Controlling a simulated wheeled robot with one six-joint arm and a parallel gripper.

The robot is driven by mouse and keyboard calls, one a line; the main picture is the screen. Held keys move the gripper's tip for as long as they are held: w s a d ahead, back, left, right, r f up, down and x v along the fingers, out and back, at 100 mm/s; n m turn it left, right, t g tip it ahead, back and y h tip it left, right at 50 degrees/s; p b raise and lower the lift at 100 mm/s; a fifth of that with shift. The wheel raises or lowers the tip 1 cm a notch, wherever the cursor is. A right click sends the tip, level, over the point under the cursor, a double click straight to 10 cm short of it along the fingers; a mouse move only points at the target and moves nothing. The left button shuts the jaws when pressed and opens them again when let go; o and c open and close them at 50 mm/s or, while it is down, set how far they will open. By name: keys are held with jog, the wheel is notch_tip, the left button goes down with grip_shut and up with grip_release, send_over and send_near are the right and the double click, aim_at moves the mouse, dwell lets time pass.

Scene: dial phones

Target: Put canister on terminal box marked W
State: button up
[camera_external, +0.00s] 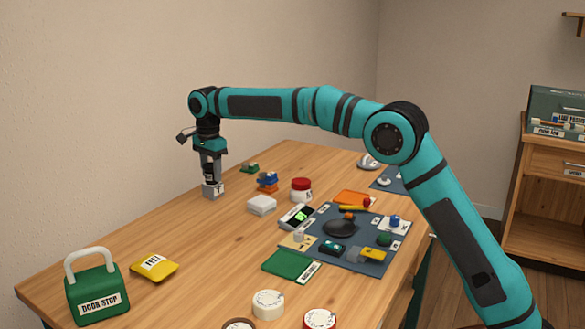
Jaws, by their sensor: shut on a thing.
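My gripper (210,171) points straight down over the left side of the wooden table. It is shut on a small dark canister (209,174) with a pale label, partly hidden by the fingers. Directly below is a small grey box (213,191) with a pale label, standing on the table. It looks like a terminal box, but its letter is too small to read. The canister's lower end is at or just above the box's top; I cannot tell whether they touch.
A white box (262,205), a red-lidded jar (301,189) and a blue-and-orange item (267,182) stand to the right. A dark mat (357,257) holds several small things. A green door stop (97,291) and yellow pouch (154,267) lie nearer. The table between is clear.

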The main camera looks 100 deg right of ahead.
aim_at(211, 165)
jog(key=o, duration=1)
jog(key=shift+c, duration=0.2)
notch_tip(211, 165, up, 12)
jog(key=shift+r, duration=0.15)
